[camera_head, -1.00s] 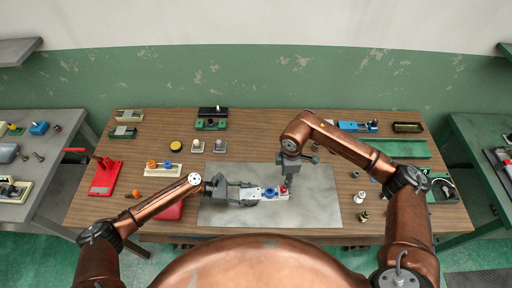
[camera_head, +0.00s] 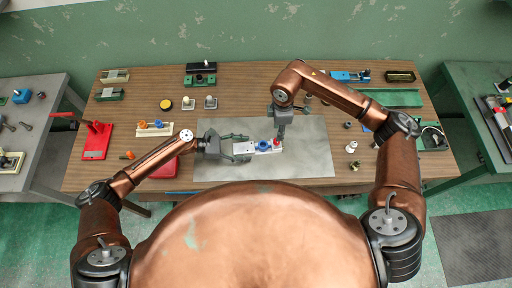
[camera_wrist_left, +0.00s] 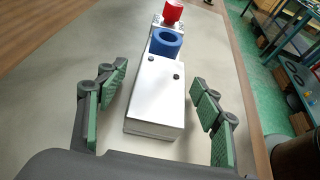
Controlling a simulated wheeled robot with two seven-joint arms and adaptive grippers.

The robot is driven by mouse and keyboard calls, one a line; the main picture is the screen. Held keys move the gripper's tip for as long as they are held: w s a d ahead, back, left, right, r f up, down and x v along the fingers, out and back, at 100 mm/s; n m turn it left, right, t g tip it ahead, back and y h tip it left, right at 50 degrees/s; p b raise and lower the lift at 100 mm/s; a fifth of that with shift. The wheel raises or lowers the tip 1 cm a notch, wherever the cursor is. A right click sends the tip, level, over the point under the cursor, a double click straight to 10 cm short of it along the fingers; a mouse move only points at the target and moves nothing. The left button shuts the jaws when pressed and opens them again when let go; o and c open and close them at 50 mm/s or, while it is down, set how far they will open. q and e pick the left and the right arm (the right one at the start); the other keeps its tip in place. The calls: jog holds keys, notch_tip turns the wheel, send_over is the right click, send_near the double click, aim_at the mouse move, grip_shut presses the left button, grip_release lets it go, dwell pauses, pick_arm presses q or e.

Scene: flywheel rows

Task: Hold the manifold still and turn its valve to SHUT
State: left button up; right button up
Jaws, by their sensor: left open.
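The manifold (camera_head: 243,147) is a pale metal block with a blue ring (camera_head: 263,144) and a red valve knob (camera_head: 278,143), lying on the grey mat. My left gripper (camera_head: 243,146) is open. In the left wrist view its green-padded fingers (camera_wrist_left: 157,100) stand on either side of the block's near end (camera_wrist_left: 156,100), with gaps on both sides. The blue ring and red knob (camera_wrist_left: 173,12) lie farther along the block. My right gripper (camera_head: 280,135) points down at the red knob and partly hides it. Its finger gap and any contact are unclear.
The grey mat (camera_head: 310,165) is mostly bare around the manifold. Small pale fittings (camera_head: 352,147) stand right of the mat. A green tray (camera_head: 390,97) lies at the back right.

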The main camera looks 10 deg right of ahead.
pick_arm(q)
jog(key=v, duration=1.2)
jog(key=shift+f, duration=0.1)
